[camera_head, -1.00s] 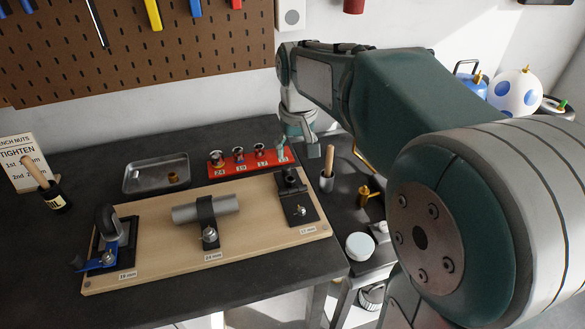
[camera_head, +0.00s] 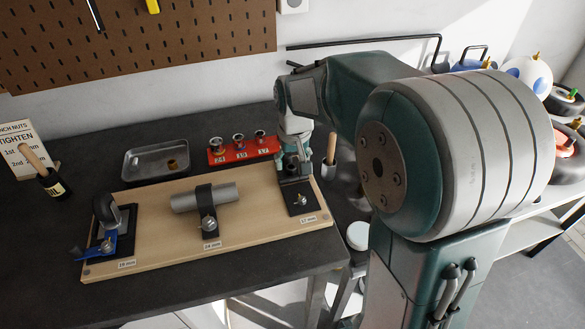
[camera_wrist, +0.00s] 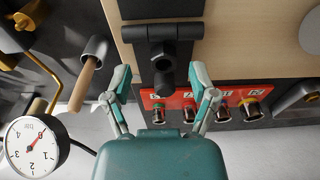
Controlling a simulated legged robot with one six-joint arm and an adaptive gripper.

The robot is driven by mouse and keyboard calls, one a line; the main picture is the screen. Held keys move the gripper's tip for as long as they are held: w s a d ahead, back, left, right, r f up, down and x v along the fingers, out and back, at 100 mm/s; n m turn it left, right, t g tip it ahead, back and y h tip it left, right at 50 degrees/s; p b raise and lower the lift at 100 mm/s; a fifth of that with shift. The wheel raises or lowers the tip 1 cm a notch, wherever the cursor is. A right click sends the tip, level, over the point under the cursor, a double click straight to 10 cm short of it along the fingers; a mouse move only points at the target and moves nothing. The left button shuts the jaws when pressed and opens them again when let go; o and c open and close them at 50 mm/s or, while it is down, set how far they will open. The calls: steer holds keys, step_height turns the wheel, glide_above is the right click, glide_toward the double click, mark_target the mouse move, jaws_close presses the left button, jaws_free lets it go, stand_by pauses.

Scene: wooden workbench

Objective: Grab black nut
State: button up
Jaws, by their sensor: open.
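My gripper (camera_head: 292,168) is low over the right end of the wooden board, at the 17 mm station. In the wrist view my gripper (camera_wrist: 161,82) is open, its two fingers spread on either side of a black fitting (camera_wrist: 163,62), with nothing held. This fitting has a rounded, nut-like end on a black block, and I cannot tell whether it is the black nut itself. In the head view my gripper partly hides the fitting. The black base plate (camera_head: 303,208) carries a small silver fastener at its front.
A red socket rack (camera_head: 228,155) stands just behind the board (camera_head: 250,222). A grey tray (camera_head: 135,173) holds a brass-coloured piece. A holder with a wooden handle (camera_head: 331,148) is close on the right. The wrist view shows a pressure gauge (camera_wrist: 36,145).

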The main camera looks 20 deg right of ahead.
steer(key=shift+w+a+f, duration=0.1)
steer(key=shift+f, duration=0.5)
steer(key=shift+a+f, duration=0.25)
steer(key=shift+a, duration=0.05)
steer(key=shift+d, duration=0.25)
jaws_close()
steer(key=shift+a+r, duration=0.1)
steer(key=shift+r, duration=0.45)
step_height(320, 180, up, 2)
steer(key=shift+r, duration=0.2)
steer(key=s+a+r, duration=0.3)
steer(key=s+r, duration=0.6)
steer(key=s, duration=0.4)
steer(key=shift+s+r, duration=0.35)
